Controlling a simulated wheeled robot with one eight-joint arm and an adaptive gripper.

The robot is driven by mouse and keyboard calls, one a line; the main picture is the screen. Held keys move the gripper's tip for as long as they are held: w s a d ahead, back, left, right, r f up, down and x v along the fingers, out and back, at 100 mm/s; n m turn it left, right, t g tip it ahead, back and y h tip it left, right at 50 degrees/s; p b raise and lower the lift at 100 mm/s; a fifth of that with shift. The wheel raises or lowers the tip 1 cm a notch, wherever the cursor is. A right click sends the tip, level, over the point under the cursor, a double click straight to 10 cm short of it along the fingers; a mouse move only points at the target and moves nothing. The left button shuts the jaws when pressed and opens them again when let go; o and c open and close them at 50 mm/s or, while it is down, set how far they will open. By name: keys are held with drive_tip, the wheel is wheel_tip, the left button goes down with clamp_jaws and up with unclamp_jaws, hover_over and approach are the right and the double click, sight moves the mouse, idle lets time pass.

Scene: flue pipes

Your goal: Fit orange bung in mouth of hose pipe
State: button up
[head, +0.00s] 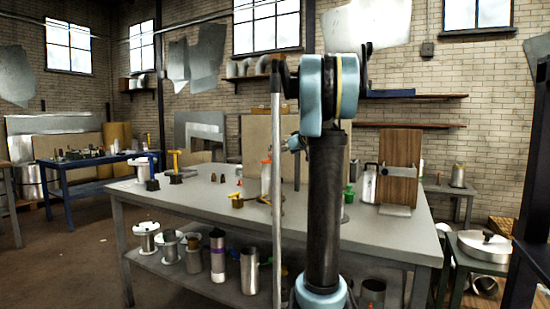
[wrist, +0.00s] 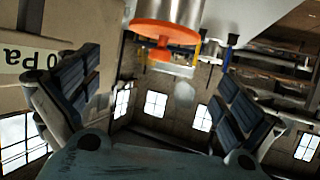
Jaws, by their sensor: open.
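The orange bung (wrist: 164,32) shows in the wrist view as a round orange disc with a small knob. It sits against the end of a shiny metal cylinder (wrist: 183,8); I cannot tell whether it is seated inside. My gripper (wrist: 160,68) is open, its dark ribbed pads to either side of and apart from the bung, with nothing held. In the head view a small orange top (head: 267,161) on a pale upright cylinder (head: 266,181) shows just left of my arm, which hides part of the table. I cannot tell which pipe is the hose pipe.
The grey workbench (head: 180,197) carries a yellow-handled tool (head: 174,160), small brown cones, a green object (head: 349,193) and a wooden board stand (head: 399,165). Several metal cylinders stand on its lower shelf. A board with a "Pa" label (wrist: 22,57) is close at left in the wrist view.

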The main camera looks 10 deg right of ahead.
drive_tip(key=shift+v, duration=1.85)
drive_tip(key=s+a+f+m+g+h, duration=0.2)
drive_tip(key=s+a+f, duration=0.2)
drive_tip(key=s+f, duration=0.65)
drive_tip(key=s+a+f+m+g+h, duration=0.3)
drive_tip(key=s+f, duration=0.5)
drive_tip(key=s, duration=0.6)
drive_tip(key=s+f+g+h, duration=0.1)
drive_tip(key=s+f+g, duration=0.1)
drive_tip(key=s+f, duration=0.7)
drive_tip(key=s+d+f+m+g+h, duration=0.1)
drive_tip(key=s+f+g, duration=0.1)
drive_tip(key=s+f, duration=0.7)
drive_tip(key=s, duration=0.4)
drive_tip(key=shift+s, duration=0.35)
drive_tip(key=shift+d, duration=0.1)
drive_tip(key=shift+w+f, duration=0.25)
drive_tip(key=shift+w, duration=0.25)
drive_tip(key=shift+c, duration=0.2)
